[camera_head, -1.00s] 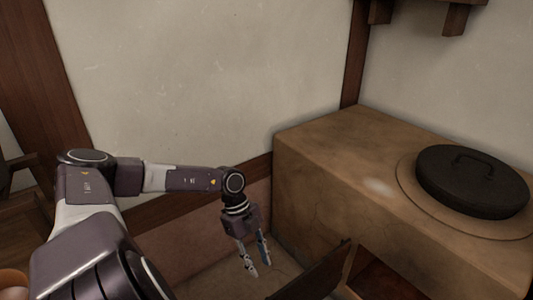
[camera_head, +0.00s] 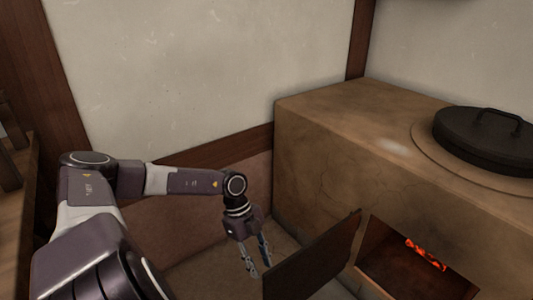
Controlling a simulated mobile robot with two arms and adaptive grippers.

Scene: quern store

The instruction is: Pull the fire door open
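The fire door (camera_head: 313,262) is a dark flat panel standing swung out from the front of the clay stove (camera_head: 390,150). Beside it the firebox opening (camera_head: 385,262) is uncovered, with glowing orange embers (camera_head: 426,254) inside. My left gripper (camera_head: 260,274) points down just left of the door's outer edge. Its two fingers are apart with a narrow gap, and I see nothing between them. The fingertips look close to the door; I cannot tell whether they touch it. My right gripper is out of view.
A black lidded pot (camera_head: 488,138) sits in the stove top at the right. A pale wall (camera_head: 200,70) with dark wood trim stands behind. Wooden furniture (camera_head: 15,190) is at the left edge. Floor left of the stove is clear.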

